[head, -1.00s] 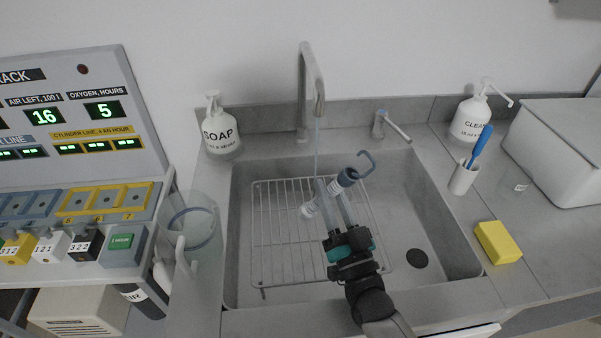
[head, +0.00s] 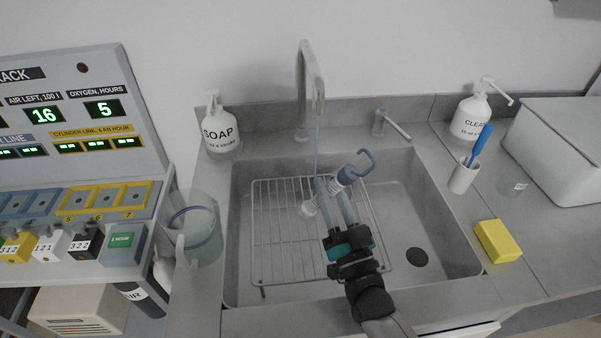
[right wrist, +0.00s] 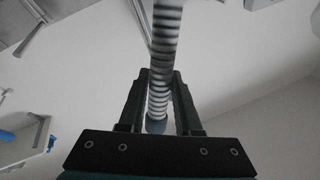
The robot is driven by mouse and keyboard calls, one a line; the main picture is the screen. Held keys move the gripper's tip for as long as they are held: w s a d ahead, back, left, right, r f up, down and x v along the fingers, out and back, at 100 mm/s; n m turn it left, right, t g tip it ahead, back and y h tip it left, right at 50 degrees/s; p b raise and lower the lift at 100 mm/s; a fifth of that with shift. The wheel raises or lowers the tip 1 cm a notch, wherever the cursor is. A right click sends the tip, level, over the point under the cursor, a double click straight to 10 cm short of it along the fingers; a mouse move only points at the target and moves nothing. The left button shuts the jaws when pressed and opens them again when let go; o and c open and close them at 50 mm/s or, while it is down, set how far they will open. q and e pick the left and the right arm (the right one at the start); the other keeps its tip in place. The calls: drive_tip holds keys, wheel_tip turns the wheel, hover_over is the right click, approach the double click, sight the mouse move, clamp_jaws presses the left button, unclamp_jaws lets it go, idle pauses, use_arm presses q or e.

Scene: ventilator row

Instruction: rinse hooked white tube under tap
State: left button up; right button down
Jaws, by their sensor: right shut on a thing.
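The hooked white tube (head: 309,208) is held over the sink (head: 400,212), slanting from its pale lower end up to a blue-grey collar and an open hook (head: 369,160). My right gripper (head: 332,192) is shut on its middle, whose span the fingers partly hide. In the right wrist view the ribbed tube (right wrist: 164,45) passes between the fingers. The tap (head: 318,85) is above and behind, and a thin bluish stream (head: 317,140) falls from it towards the tube beside the fingertips. I cannot tell exactly where the water lands. My left gripper is not in view.
A wire rack (head: 268,240) lies in the sink below the tube. A soap bottle (head: 221,135), a clear container (head: 196,228), a cup with a blue brush (head: 463,178) and a yellow sponge (head: 497,241) surround the sink. The basin's right side is clear.

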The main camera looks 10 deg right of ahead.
use_arm(q)
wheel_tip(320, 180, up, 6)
drive_tip(key=p, duration=0.5)
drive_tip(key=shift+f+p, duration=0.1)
drive_tip(key=shift+p, duration=0.3)
use_arm(e)
drive_tip(key=s+d+r, duration=0.1)
drive_tip(key=s+r, duration=0.3)
drive_tip(key=s, duration=0.1)
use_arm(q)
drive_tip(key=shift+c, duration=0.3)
